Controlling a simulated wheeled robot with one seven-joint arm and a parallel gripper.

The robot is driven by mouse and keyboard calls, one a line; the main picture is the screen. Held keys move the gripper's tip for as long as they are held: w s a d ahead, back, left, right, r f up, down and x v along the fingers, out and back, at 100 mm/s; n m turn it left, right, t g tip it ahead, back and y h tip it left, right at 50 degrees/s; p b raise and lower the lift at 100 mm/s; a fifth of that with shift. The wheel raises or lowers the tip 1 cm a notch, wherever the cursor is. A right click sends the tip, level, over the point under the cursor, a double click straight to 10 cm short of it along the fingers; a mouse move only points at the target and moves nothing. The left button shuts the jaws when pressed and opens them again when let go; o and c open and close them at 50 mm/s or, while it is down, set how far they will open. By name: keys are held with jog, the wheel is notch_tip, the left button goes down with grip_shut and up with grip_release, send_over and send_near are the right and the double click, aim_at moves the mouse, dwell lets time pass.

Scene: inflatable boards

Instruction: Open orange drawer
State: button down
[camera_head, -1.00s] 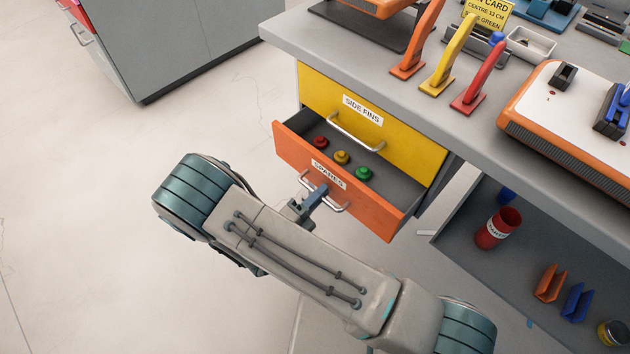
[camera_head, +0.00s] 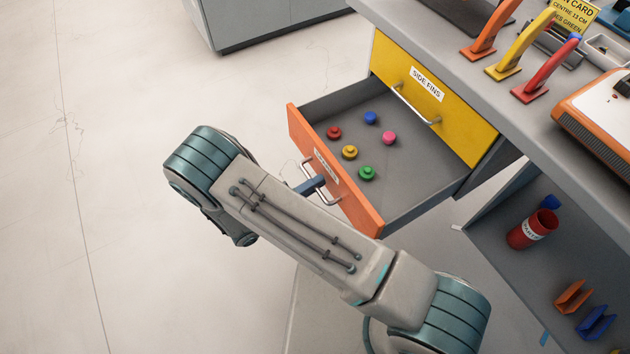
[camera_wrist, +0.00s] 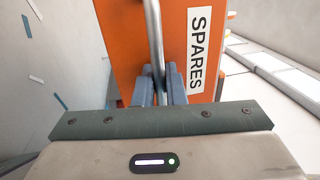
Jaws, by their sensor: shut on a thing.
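The orange drawer (camera_head: 358,205) stands well out from the bench, below the yellow drawer. Several small knobbed pieces lie on its grey floor, among them a red one (camera_head: 334,132), a blue one (camera_head: 371,117), a pink one (camera_head: 390,138) and a green one (camera_head: 367,173). My gripper (camera_head: 318,183) is at the drawer's front, partly hidden by my arm. In the wrist view my gripper (camera_wrist: 159,85) is shut on the metal bar handle (camera_wrist: 153,35), beside the SPARES label on the orange front (camera_wrist: 174,40).
The yellow SIDE FINS drawer (camera_head: 450,103) is shut above. Fins in orange, yellow and red (camera_head: 545,72) stand on the bench top. A shelf at lower right holds a red cup (camera_head: 530,230). The floor (camera_head: 110,200) at left is clear.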

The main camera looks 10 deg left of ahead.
jog(key=c, duration=1.9)
grip_release()
jog(key=v, duration=1.4)
jog(key=shift+f, duration=0.1)
jog(key=shift+w, duration=0.1)
jog(key=w+d+r+m+g+y+p, duration=0.25)
jog(key=d+r+m+g, duration=0.35)
jog(key=r, duration=0.3)
jog(key=w+d+r+m+g+y+p, duration=0.1)
jog(key=w+d+r+m+g+p, duration=0.25)
jog(key=d+r+m, duration=0.4)
jog(key=w+d+r+m+g+y+p, duration=0.25)
jog(key=d+r+m+g, duration=0.2)
jog(key=r+m, duration=0.4)
jog(key=s+d+r+m+t+y+p, duration=0.1)
jog(key=s+d+r+m+y+p, duration=0.1)
jog(key=r+m, duration=0.5)
jog(key=s+d+r+m+t+y+p, duration=0.1)
jog(key=s+d+r+m+y+p, duration=0.2)
jog(key=d+r+m, duration=0.4)
jog(key=s+d+r+m+t+y+p, duration=0.2)
jog(key=s+d+r+m+y+p, duration=0.1)
jog(key=r+m, duration=0.5)
jog(key=shift+s+d+r+y+p, duration=0.15)
jog(key=shift+d+y+p, duration=0.25)
jog(key=shift+d+p, duration=0.2)
jog(key=shift+s+d+r+y+p, duration=0.1)
jog(key=shift+d+y+p, duration=0.3)
jog(key=shift+d+p, duration=0.15)
